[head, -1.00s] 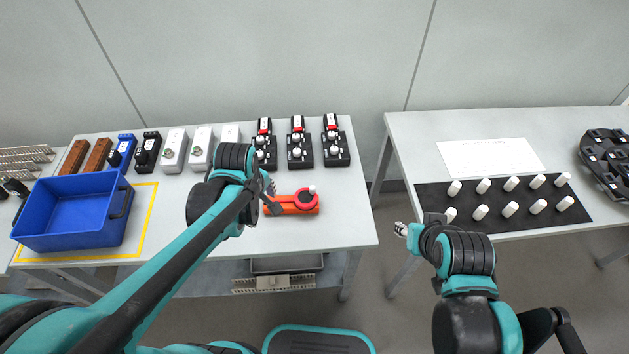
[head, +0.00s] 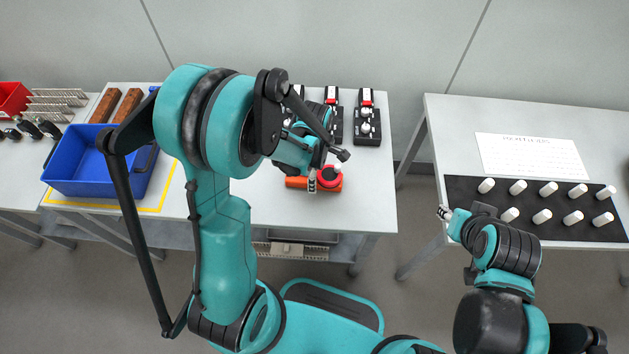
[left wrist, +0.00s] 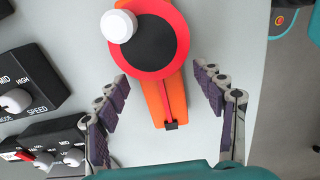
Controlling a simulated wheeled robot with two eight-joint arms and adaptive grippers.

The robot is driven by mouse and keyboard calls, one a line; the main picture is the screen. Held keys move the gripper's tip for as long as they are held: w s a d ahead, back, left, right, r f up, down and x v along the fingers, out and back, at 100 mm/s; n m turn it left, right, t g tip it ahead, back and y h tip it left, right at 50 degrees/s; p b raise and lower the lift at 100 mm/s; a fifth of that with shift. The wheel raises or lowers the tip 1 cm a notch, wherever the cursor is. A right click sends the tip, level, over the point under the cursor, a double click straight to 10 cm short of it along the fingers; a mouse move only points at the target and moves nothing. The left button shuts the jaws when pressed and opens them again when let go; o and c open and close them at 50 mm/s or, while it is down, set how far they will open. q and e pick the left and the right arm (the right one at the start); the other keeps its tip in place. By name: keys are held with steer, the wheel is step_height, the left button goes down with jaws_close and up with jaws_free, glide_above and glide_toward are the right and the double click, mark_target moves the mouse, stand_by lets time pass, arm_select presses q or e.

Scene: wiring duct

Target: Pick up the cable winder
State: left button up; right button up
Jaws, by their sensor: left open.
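The cable winder (head: 329,177) lies on the left table near its front right part. It has an orange base, a red-rimmed round reel with a dark centre and a white knob. In the left wrist view the cable winder (left wrist: 168,95) lies lengthwise between the spread fingers. My left gripper (head: 325,170) is open above the winder, and its fingers (left wrist: 165,100) are apart from the orange base on both sides. My right gripper (head: 445,212) is in front of the right table, away from the winder; its jaw state is too small to tell.
Black control boxes with knobs (head: 367,125) stand behind the winder; they also show at the left of the left wrist view (left wrist: 30,85). A blue bin (head: 85,180) sits at the left. The right table has a black mat (head: 462,190) with several white cylinders.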

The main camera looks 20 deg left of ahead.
arm_select(q)
steer(key=shift+f, duration=0.7)
steer(key=shift+r, duration=0.1)
steer(key=c, duration=1.3)
steer(key=shift+r, duration=0.1)
steer(key=shift+c, duration=0.2)
